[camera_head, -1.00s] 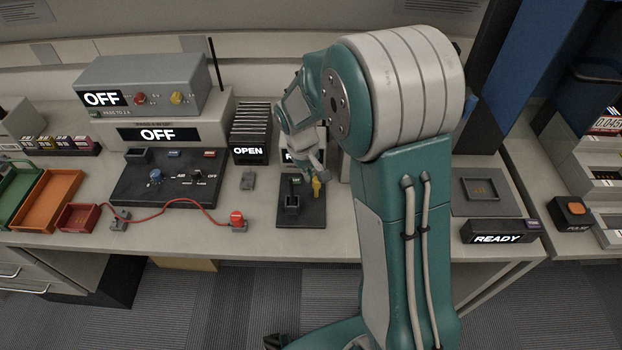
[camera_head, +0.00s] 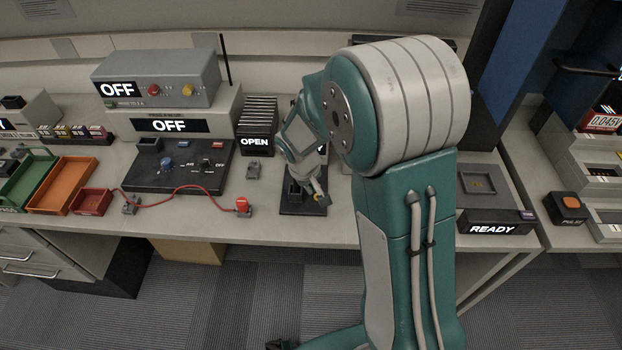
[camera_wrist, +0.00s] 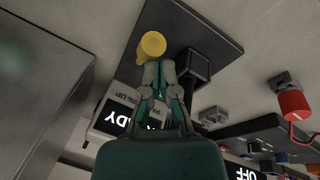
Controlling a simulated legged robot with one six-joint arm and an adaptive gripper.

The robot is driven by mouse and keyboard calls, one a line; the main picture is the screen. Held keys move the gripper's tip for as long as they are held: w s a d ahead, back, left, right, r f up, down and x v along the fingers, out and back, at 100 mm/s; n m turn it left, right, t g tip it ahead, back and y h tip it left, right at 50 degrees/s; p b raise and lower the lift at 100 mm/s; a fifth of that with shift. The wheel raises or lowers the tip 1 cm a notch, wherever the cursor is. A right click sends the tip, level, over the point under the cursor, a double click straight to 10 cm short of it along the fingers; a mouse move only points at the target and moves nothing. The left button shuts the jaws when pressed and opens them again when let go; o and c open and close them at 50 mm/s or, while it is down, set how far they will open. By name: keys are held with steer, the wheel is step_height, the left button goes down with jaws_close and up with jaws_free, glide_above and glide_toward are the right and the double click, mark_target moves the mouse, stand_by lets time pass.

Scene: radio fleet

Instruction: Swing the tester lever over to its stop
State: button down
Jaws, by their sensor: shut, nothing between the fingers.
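The tester (camera_head: 290,210) is a dark plate on the bench with a black socket block, which shows in the wrist view (camera_wrist: 196,66). Its lever has a yellow knob (camera_wrist: 152,45), which stands over the plate at the fingertips. My gripper (camera_wrist: 160,68) is shut and empty, its tips right at the knob; I cannot tell whether they touch it.
A READY display (camera_wrist: 122,118) stands behind the tester, mostly hidden by my arm in the head view. Left of it are a rack marked OPEN (camera_head: 256,142), a red plug (camera_head: 243,205) on a cable, and a black panel (camera_head: 190,170). Bench space in front is narrow.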

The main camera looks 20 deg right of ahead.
steer(key=shift+s+f, duration=0.25)
steer(key=shift+w, duration=0.15)
steer(key=shift+w+d+f, duration=0.2)
steer(key=shift+w+f, duration=0.05)
steer(key=shift+w, duration=0.35)
steer(key=shift+s, duration=0.1)
